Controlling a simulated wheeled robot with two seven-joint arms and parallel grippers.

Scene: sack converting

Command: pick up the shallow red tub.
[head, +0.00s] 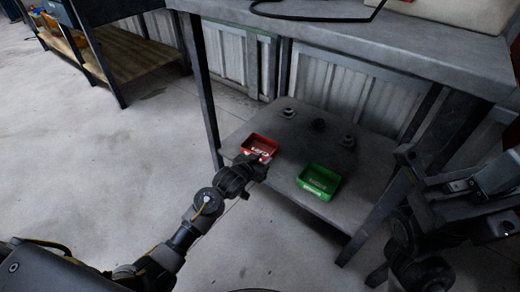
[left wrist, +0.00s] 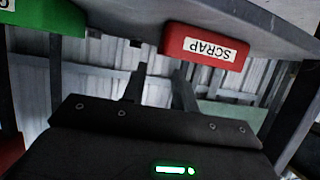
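The shallow red tub (head: 260,144) sits on the low grey shelf (head: 290,135) under the workbench, near the shelf's left front edge. My left gripper (head: 262,160) is at the tub's near side in the head view and hides part of its front. In the left wrist view the red tub (left wrist: 205,46) shows a white SCRAP label, upside down, beyond and to the right of the fingers. The left fingers (left wrist: 160,85) are apart with nothing between them. My right gripper (head: 462,185) is at the right; its finger gap is unclear.
A green tub (head: 319,182) stands on the same shelf to the right. Several small dark fittings lie farther back on it. The workbench top (head: 400,45) overhangs the shelf, with a leg (head: 204,95) left of the red tub.

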